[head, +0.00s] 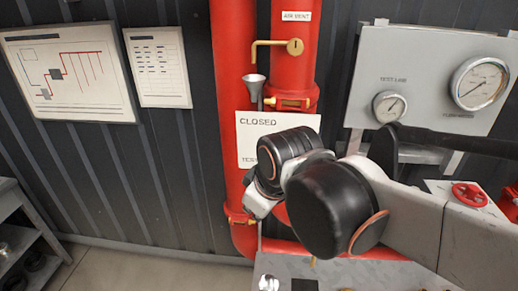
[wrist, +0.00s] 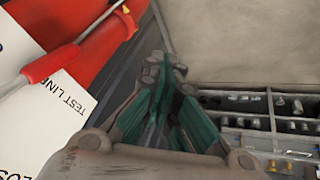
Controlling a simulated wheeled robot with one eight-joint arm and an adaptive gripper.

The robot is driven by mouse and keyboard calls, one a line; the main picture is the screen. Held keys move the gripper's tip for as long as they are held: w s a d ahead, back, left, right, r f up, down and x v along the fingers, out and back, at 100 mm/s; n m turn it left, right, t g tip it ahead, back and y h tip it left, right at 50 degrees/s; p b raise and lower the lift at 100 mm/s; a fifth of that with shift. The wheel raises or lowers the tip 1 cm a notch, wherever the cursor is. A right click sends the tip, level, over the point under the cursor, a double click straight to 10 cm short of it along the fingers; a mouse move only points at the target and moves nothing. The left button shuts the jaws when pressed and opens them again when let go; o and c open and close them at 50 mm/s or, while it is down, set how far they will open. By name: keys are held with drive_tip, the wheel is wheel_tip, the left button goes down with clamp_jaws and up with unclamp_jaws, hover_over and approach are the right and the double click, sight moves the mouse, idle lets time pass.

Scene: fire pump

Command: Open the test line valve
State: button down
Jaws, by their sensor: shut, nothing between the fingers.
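A white placard (head: 257,130) reading CLOSED hangs on the red pipes, its lower part hidden by my arm. In the wrist view the placard (wrist: 66,100) shows the words TEST LINE. A lever with a red sleeve (wrist: 62,62) and thin metal rod crosses it there; I take it for the test line valve's handle. In the head view I cannot make the lever out. My gripper (wrist: 168,66), with green finger pads, is shut and empty. It appears right of the lever; whether they touch I cannot tell. My arm hides its fingertips in the head view.
Red pipes (head: 231,60) run down the wall, with a brass air vent tap (head: 275,44) and grey funnel (head: 253,84). A gauge panel (head: 428,70) and red handwheel (head: 469,194) are at right. A shelf (head: 25,215) stands at left. Floor (head: 125,270) is free between.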

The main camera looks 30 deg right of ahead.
drive_tip(key=w+d+r+n+g+p, duration=0.1)
drive_tip(key=w+r+n+g+p, duration=0.1)
drive_tip(key=w+r+n+p, duration=0.35)
drive_tip(key=w+d+r+n+g+p, duration=0.1)
drive_tip(key=w+r+n+g+p, duration=0.1)
drive_tip(key=r+n+p, duration=0.6)
drive_tip(key=w+d+f+m, duration=0.1)
drive_tip(key=d+f, duration=0.3)
drive_tip(key=f, duration=0.7)
drive_tip(key=shift+w+d, duration=0.2)
drive_tip(key=shift+d, duration=0.1)
drive_tip(key=shift+r, duration=0.1)
